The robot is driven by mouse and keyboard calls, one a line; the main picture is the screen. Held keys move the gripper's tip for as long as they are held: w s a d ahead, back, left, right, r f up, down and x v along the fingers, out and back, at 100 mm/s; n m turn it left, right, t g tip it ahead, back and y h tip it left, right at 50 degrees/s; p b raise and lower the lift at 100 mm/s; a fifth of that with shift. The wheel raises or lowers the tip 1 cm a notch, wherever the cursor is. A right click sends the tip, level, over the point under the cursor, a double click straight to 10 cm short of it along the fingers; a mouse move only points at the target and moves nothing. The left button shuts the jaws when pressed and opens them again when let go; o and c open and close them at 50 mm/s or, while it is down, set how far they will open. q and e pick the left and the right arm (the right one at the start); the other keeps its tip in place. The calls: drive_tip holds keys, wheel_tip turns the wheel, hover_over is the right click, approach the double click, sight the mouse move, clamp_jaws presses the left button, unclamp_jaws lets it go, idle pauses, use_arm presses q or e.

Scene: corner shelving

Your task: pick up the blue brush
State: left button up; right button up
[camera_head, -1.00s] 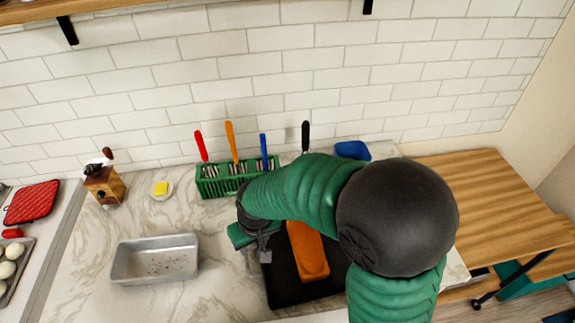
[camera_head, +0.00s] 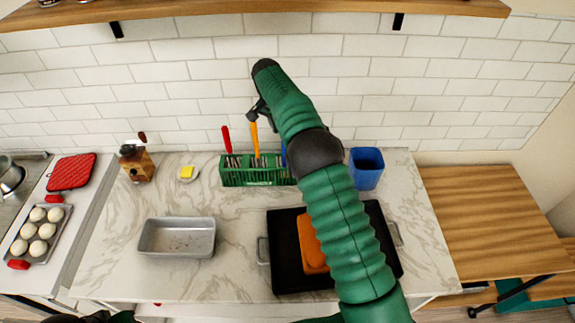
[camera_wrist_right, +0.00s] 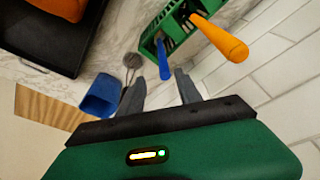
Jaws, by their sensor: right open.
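The blue brush (camera_head: 284,155) stands in the green rack (camera_head: 245,178), mostly hidden behind my right arm in the head view. In the right wrist view its blue handle (camera_wrist_right: 163,58) points from the rack (camera_wrist_right: 178,25) towards my gripper. My right gripper (camera_wrist_right: 160,82) is open, its two fingers apart on either side of the handle's end in that picture. I cannot tell whether the handle is between them in depth. In the head view the right gripper (camera_head: 258,107) is above the rack near the wall.
An orange-handled tool (camera_head: 254,138) and a red-handled one (camera_head: 226,138) stand close by in the rack. A blue cup (camera_head: 366,168) is to the right. A black tray (camera_head: 285,270) with an orange block (camera_head: 311,245) lies in front. A metal pan (camera_head: 177,238) is left of it.

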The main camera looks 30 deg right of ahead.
drive_tip(key=p+x, duration=0.4)
drive_tip(key=x, duration=0.6)
drive_tip(key=shift+w, duration=0.3)
drive_tip(key=shift+a, duration=0.1)
drive_tip(key=shift+c, duration=1.1)
drive_tip(key=shift+a, duration=0.2)
drive_tip(key=shift+c, duration=1.3)
drive_tip(key=shift+a+r, duration=0.2)
drive_tip(key=shift+a, duration=0.2)
clamp_jaws()
use_arm(q)
drive_tip(key=r, duration=0.1)
drive_tip(key=a+r, duration=0.2)
drive_tip(key=r, duration=0.1)
drive_tip(key=shift+w, duration=0.1)
use_arm(e)
drive_tip(key=shift+a, duration=0.1)
